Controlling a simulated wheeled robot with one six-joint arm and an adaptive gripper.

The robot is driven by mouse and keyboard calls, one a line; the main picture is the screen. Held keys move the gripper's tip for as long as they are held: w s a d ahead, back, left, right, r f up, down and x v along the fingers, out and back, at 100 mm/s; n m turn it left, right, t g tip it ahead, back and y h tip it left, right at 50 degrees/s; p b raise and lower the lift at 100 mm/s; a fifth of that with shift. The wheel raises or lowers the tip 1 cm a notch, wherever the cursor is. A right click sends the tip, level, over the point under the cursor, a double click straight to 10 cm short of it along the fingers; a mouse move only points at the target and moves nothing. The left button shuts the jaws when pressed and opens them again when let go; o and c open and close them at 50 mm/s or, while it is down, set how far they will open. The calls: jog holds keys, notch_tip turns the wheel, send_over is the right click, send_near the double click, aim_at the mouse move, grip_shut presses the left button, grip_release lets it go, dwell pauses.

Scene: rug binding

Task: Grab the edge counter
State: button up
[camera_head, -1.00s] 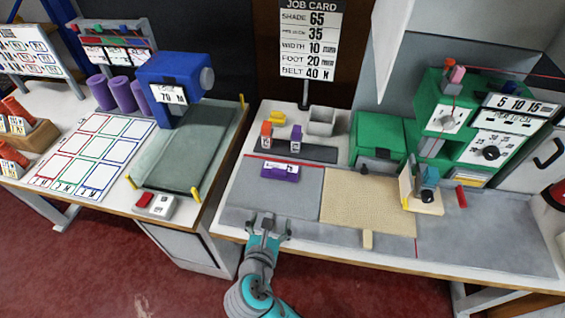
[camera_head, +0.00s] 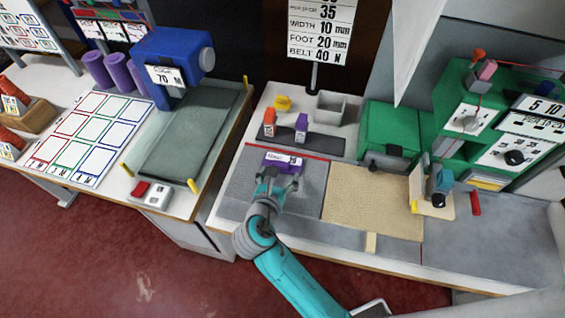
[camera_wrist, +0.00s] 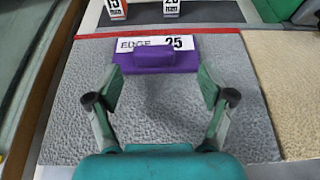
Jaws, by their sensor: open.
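The edge counter is a purple block with a white label reading "EDGE 25" in the wrist view (camera_wrist: 157,62). It lies on the grey mat near its back edge, and it also shows in the head view (camera_head: 282,163). My gripper (camera_wrist: 157,88) is open, with its two fingers spread just in front of the counter, one toward each side. In the head view my gripper (camera_head: 277,183) is over the grey mat, right at the counter's near side. The fingers do not appear closed on it.
A beige rug piece (camera_head: 372,205) lies right of the mat. Behind the counter, an orange block (camera_head: 269,122) and a purple block (camera_head: 301,126) stand by a dark strip. A green machine (camera_head: 480,120) stands at the right.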

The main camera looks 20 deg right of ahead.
aim_at(281, 166)
jog(key=shift+w+a+x, duration=0.15)
jog(key=shift+x, duration=1.15)
jog(key=shift+w+a+x, duration=0.1)
jog(key=shift+x, duration=1.2)
jog(key=shift+r, duration=0.15)
jog(key=c, duration=1.4)
